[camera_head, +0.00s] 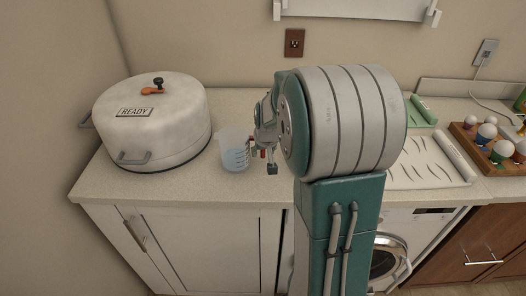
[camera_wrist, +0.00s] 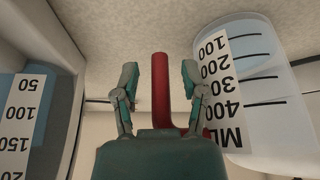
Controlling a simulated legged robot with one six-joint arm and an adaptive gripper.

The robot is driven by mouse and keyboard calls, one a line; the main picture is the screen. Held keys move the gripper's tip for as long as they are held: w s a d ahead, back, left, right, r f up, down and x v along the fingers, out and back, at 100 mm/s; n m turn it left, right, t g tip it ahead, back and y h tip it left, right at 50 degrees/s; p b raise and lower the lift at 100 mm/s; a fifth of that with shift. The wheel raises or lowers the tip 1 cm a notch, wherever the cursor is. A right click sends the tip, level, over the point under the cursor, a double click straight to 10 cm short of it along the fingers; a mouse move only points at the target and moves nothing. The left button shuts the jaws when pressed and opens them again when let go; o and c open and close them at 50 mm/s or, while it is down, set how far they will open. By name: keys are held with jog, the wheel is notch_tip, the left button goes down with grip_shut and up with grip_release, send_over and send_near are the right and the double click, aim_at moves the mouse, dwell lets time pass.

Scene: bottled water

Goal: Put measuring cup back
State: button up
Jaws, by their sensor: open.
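A clear measuring cup (camera_head: 234,150) with a bluish tint stands upright on the counter, right of the white pot. In the wrist view the cup (camera_wrist: 262,100) is at the right, its ML scale upside down. Its red handle (camera_wrist: 160,90) lies between the two fingers of my gripper (camera_wrist: 158,78). My gripper (camera_head: 267,160) is open beside the cup's right side, with a finger on each side of the handle. I cannot tell whether either finger touches it. My arm hides part of the counter behind it.
A white pot (camera_head: 152,125) marked READY stands on the counter (camera_head: 150,191) at the left. A blue container with a scale (camera_wrist: 25,110) is at the wrist view's left. A wooden egg rack (camera_head: 470,138) and patterned tray (camera_head: 425,172) are at the right.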

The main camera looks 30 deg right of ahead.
jog(key=v, duration=1.1)
jog(key=s+a+r+n+t+y, duration=0.1)
jog(key=s+a+n, duration=0.3)
jog(key=s+a, duration=1.4)
jog(key=shift+s+a+r+y, duration=0.2)
jog(key=shift+a+r+y, duration=0.1)
jog(key=shift+r, duration=0.55)
